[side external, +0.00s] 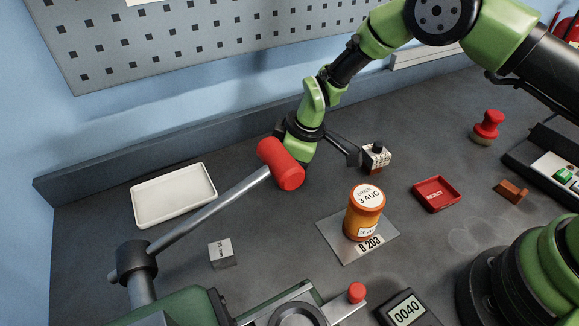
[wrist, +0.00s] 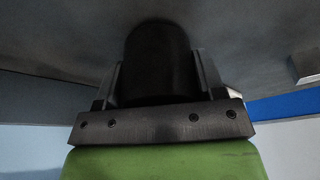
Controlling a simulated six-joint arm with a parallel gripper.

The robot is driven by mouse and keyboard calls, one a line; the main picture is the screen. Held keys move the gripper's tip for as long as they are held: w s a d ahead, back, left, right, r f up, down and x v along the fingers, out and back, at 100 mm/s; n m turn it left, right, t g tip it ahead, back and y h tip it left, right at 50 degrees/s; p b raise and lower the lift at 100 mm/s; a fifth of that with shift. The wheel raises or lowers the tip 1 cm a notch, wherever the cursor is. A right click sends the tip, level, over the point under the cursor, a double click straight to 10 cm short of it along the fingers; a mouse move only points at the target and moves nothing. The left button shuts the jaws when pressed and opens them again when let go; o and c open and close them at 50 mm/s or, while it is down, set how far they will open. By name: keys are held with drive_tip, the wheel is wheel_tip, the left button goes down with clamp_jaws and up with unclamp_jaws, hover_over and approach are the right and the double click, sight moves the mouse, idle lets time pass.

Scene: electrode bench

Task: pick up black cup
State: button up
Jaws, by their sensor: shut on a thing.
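In the wrist view the black cup (wrist: 158,62), a dark cylinder, sits between the two fingers of my gripper (wrist: 160,85). The fingers are shut on its sides. Its far end points toward the grey bench top. In the side view my gripper (side external: 345,150) is low over the bench behind a red lever knob, with one dark finger showing at the right. I cannot make out the cup in that view; the knob and my wrist cover that area. Whether the cup touches the bench is unclear.
The red knob (side external: 281,164) on a metal lever is in front. An orange jar (side external: 364,212), a red tray (side external: 436,194), a white tray (side external: 174,195) and a grey cube (side external: 222,253) stand around.

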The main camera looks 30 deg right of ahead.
wheel_tip(320, 180, up, 9)
idle(0.3)
